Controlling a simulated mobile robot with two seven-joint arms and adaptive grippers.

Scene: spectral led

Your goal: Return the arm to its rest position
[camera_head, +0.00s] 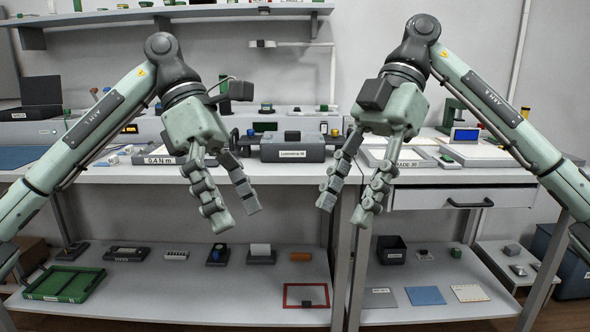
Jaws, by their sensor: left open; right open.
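My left gripper (238,220) hangs in front of the bench's front edge, left of the middle, with its fingers pointing down and apart. It is open and empty. My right gripper (343,215) hangs at about the same height, right of the middle, fingers down. It is open and empty. Both grippers are in the air, and nothing is seen between their fingers. Both arms are bent, coming in from the two sides with their wrists raised over the bench.
The workbench (110,174) holds a grey labelled instrument (292,151) between my grippers. A blue-screened device (465,135) and a drawer (465,198) are at right. The lower shelf (225,285) carries a green tray (66,283) and a red frame (290,304). A wall shelf (180,12) runs above.

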